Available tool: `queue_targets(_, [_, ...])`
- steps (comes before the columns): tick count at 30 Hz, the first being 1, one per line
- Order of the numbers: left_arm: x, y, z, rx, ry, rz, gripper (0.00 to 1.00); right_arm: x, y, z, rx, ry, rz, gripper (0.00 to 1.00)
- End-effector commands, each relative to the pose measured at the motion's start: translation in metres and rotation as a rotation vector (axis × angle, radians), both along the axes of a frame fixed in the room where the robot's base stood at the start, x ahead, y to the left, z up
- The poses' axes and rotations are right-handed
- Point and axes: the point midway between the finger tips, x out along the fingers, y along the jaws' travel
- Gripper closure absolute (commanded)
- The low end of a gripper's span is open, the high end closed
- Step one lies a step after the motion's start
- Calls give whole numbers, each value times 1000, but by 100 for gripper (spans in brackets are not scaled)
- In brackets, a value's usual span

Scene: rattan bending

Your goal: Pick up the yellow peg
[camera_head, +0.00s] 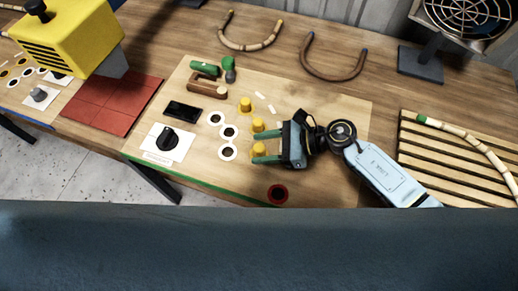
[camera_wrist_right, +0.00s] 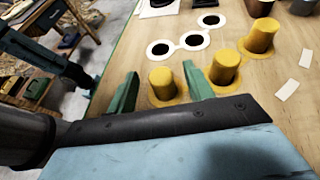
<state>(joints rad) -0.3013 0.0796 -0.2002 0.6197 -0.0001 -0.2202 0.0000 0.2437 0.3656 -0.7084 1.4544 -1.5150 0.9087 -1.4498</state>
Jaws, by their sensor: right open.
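Three yellow pegs with wide round bases stand upright in a row on the light wooden board: a far one (camera_head: 245,104), a middle one (camera_head: 258,125) and a near one (camera_head: 257,149). My right gripper (camera_head: 266,147) comes in from the right with its green fingers open. The near peg lies between the finger lines. In the right wrist view, the near peg (camera_wrist_right: 162,82) shows upright between the two spread fingertips (camera_wrist_right: 160,86), with a gap on each side. The middle peg (camera_wrist_right: 224,67) stands just outside the right finger.
White rings with dark holes (camera_head: 228,131) lie left of the pegs. A slatted rack (camera_head: 420,150) with a bent rattan piece is at right. Green and wooden clamp parts (camera_head: 207,86) stand behind.

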Motion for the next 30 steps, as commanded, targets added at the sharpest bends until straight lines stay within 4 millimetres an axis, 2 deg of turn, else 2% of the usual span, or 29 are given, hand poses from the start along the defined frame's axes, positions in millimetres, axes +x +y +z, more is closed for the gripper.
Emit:
queue_targets(4, [0,0,1,0,0,0,64,1,12,-5,0,0,-1,48])
queue_targets(11, [0,0,1,0,0,0,64,1,12,-6,-1,0,-1,48])
queue_targets(22, [1,0,1,0,-1,0,64,1,12,-6,-1,0,-1,96])
queue_targets(30, [1,0,1,0,-1,0,64,2,12,-2,-1,-2,0,96])
